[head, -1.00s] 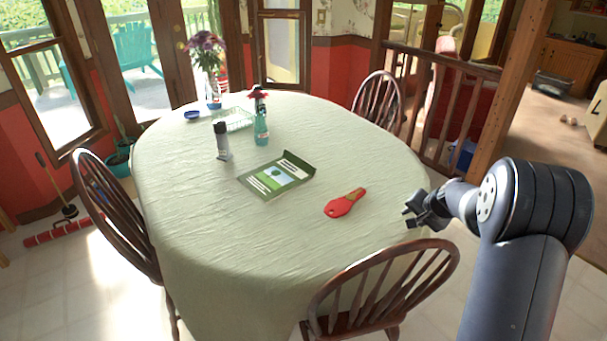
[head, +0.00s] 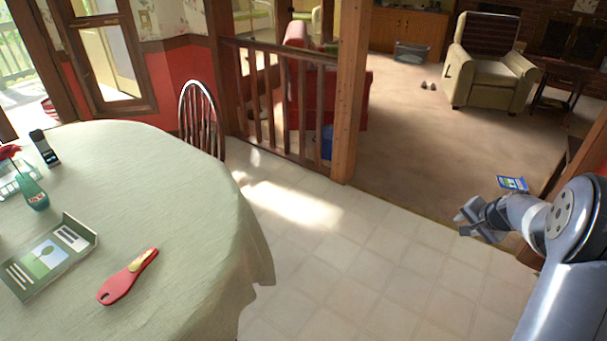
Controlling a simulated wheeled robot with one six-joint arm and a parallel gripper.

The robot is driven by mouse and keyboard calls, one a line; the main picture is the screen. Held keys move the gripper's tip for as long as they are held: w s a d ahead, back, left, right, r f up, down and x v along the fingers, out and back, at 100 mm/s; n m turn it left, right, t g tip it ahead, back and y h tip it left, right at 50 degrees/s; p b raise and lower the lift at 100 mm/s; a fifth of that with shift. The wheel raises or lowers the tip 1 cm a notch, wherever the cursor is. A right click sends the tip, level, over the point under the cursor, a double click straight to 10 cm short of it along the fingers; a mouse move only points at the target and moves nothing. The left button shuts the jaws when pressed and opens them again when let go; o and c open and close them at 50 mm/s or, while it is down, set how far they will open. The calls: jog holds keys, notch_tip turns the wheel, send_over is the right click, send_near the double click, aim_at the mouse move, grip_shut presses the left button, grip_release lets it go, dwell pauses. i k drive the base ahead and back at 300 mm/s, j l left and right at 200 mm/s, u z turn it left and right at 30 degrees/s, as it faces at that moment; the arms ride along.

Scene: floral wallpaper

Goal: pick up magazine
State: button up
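A green booklet with a picture on its cover (head: 45,258), magazine-like, lies on the cloth-covered table at the lower left of the head view, one edge slightly raised. A small flat blue printed item (head: 512,183), possibly a magazine, lies on the carpet at the right, beyond my gripper in the picture. It is too small to read. My gripper (head: 466,217) is at the right, over the floor and well away from the table. Its fingers look parted, with nothing between them.
A wooden post (head: 347,100) and railing stand mid-view. An armchair (head: 492,68) is at the back. The tiled floor is clear.

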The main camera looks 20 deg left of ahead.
aim_at(28, 273)
jog(key=i+u, duration=0.25)
jog(key=i, duration=0.15)
jog(key=i+l+u, duration=0.2)
jog(key=i, duration=0.2)
jog(key=i+l+u, duration=0.25)
jog(key=i+j+u, duration=0.1)
jog(key=i+u, duration=0.15)
jog(key=u, duration=0.2)
jog(key=i+u, duration=0.2)
jog(key=u, duration=0.3)
jog(key=i+u, duration=0.3)
jog(key=u, duration=0.15)
jog(key=i+l+u, duration=0.1)
jog(key=u, duration=0.4)
jog(key=i+u, duration=0.35)
jog(key=i+l+u, duration=0.1)
jog(key=u, duration=0.25)
jog(key=i+l+u, duration=0.2)
jog(key=i+u, duration=0.15)
